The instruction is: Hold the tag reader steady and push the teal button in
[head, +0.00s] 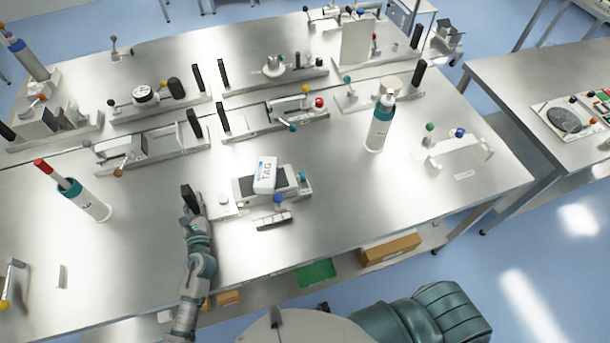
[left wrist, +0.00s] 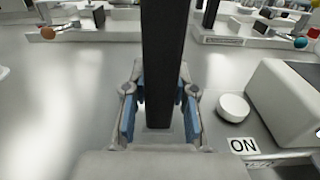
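The tag reader (head: 240,189) is a pale box with a dark top, near the middle of the front bench. A white block marked TAG (head: 265,175) is on or over it. A teal button (head: 302,176) shows at its right end, with a blue ball knob (head: 278,198) at its front. My left gripper (head: 192,208) is at a black upright handle (head: 188,194) left of the reader. In the left wrist view, the open fingers (left wrist: 158,112) stand either side of the handle (left wrist: 165,50), with gaps visible. My right gripper is not in view.
Several fixtures line the back.

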